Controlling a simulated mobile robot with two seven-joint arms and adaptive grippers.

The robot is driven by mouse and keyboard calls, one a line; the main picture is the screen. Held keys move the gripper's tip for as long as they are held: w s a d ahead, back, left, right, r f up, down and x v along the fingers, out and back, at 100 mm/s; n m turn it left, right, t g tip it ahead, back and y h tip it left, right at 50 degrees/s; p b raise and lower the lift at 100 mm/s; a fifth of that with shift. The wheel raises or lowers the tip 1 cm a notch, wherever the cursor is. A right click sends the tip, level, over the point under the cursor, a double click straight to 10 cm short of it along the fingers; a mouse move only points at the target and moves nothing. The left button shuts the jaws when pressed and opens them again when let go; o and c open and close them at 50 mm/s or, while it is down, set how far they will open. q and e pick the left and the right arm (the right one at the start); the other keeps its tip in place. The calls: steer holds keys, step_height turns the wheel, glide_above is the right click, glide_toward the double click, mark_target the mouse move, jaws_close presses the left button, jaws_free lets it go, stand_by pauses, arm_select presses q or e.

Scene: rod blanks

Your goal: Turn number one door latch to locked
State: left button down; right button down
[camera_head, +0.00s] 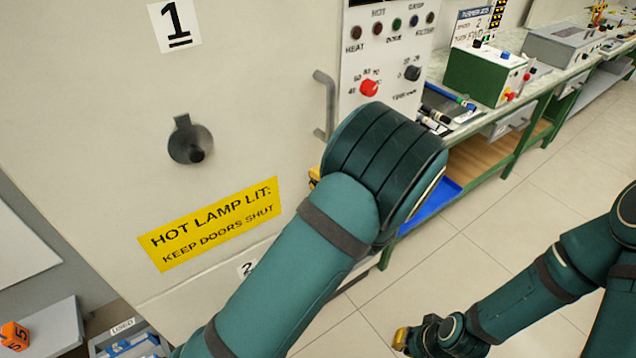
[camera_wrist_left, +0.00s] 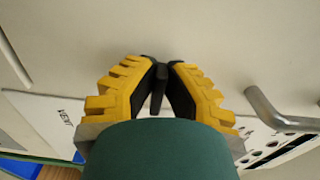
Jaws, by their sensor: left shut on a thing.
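The number one door (camera_head: 100,90) is a pale panel with a "1" label. My left gripper (camera_wrist_left: 160,75) is shut on a dark, narrow lever-like piece (camera_wrist_left: 158,92) against the pale door, which looks like the door latch. Its pointing direction and locked mark do not show. In the head view my forearm and wrist hide the latch and nearly all of that gripper; only a bit of yellow shows. My right gripper (camera_head: 400,338) hangs low at the bottom right, away from the door, its jaws too small to read.
A grey disc with a dark centre (camera_head: 190,143) sits on the door. A bar handle (camera_head: 325,105) stands out at the door's right, close to my left wrist. A control panel (camera_head: 390,55) and a green bench (camera_head: 515,125) lie beyond. Floor at right is clear.

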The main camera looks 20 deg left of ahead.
arm_select(q)
steer(key=shift+r, duration=0.1)
stand_by(0.3)
steer(key=c, duration=1)
jaws_free()
steer(key=shift+w, duration=0.1)
steer(key=shift+c, duration=0.2)
steer(key=v, duration=1.2)
